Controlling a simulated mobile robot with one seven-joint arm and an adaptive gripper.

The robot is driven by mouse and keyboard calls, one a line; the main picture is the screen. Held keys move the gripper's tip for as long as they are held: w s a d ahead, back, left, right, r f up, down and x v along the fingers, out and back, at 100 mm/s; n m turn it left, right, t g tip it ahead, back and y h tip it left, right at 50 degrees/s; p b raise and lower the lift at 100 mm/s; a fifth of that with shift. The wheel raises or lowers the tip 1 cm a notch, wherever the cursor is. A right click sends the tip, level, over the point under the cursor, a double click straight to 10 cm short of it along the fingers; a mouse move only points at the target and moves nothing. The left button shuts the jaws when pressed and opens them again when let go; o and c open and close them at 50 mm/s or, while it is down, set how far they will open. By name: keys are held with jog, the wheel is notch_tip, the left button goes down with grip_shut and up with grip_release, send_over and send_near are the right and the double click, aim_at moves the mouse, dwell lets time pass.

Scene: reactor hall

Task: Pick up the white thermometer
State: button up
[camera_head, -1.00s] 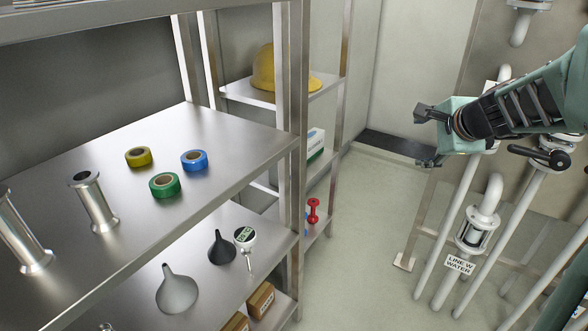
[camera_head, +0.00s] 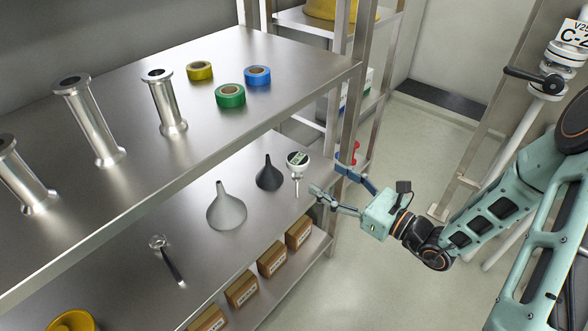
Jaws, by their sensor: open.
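The white thermometer (camera_head: 297,160) has a round head with a dark display and a thin stem pointing down. It stands near the right front edge of the middle shelf (camera_head: 225,260), just right of a black funnel. My gripper (camera_head: 326,180) is open and empty, its fingers spread toward the thermometer from the right. The fingertips are close to the thermometer's right side, and I see no contact. One finger lies near the shelf post.
The black funnel (camera_head: 268,177) and a grey funnel (camera_head: 227,210) stand left of the thermometer. The upper shelf (camera_head: 120,160) holds tape rolls and metal pipe pieces. A steel post (camera_head: 349,100) rises behind my gripper. Boxes (camera_head: 271,259) sit below.

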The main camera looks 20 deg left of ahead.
aim_at(297, 158)
jog(key=b+x, duration=0.1)
jog(key=x, duration=0.4)
jog(key=shift+w+a+r, duration=0.1)
jog(key=shift+a+r, duration=0.05)
jog(key=shift+r, duration=0.05)
jog(key=b+x, duration=0.1)
jog(key=x, duration=0.1)
jog(key=b+x, duration=0.1)
jog(key=x, duration=0.2)
jog(key=shift+a+r, duration=0.25)
jog(key=shift+c, duration=0.7)
jog(key=shift+r, duration=0.1)
jog(key=c, duration=1.2)
